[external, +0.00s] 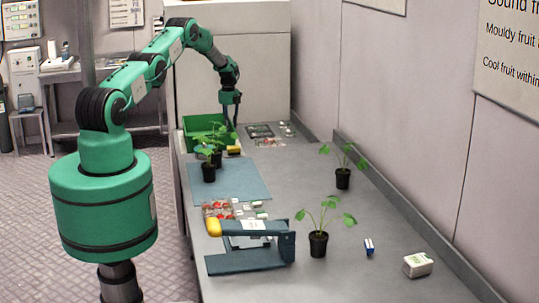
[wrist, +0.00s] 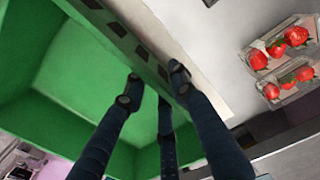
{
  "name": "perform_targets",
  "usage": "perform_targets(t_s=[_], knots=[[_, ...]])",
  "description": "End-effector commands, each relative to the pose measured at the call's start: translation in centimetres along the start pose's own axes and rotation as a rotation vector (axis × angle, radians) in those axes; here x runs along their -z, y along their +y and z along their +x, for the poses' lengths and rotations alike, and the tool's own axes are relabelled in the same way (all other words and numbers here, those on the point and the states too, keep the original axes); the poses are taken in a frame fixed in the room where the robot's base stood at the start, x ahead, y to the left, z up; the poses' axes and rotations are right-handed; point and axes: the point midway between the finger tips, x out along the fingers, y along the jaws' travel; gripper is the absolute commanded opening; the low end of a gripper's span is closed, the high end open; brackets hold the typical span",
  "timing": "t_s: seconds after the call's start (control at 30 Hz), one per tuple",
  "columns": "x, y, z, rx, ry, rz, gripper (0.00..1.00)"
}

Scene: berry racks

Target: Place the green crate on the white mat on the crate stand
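The green crate (external: 190,124) stands at the far left end of the grey bench. In the wrist view its green wall (wrist: 30,105) fills the left side, with a slotted rim across the middle. My gripper (external: 231,104) is at the crate's right side. In the wrist view my gripper (wrist: 155,88) has its fingers apart at the rim, seemingly on either side of it. I cannot tell whether they press on it. A pale strip (wrist: 205,97) runs along the outside of the crate. I cannot clearly make out a white mat or crate stand.
Potted plants (external: 208,172) stand in front of the crate; others (external: 318,243) stand nearer. A blue mat (external: 240,182) lies before the crate. A blue frame with a yellow end (external: 250,262) and a white box (external: 417,264) are nearer.

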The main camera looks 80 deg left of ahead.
Motion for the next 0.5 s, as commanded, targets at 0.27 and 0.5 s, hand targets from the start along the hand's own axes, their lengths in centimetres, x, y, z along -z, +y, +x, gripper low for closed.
perform_targets(t_s=[0.27, 0.5], knots=[[-0.1, 0.0, -1.8, 0.001, -0.001, 0.000, 0.26], [-0.1, -0.1, -5.2, 0.002, -0.003, 0.000, 0.26]])
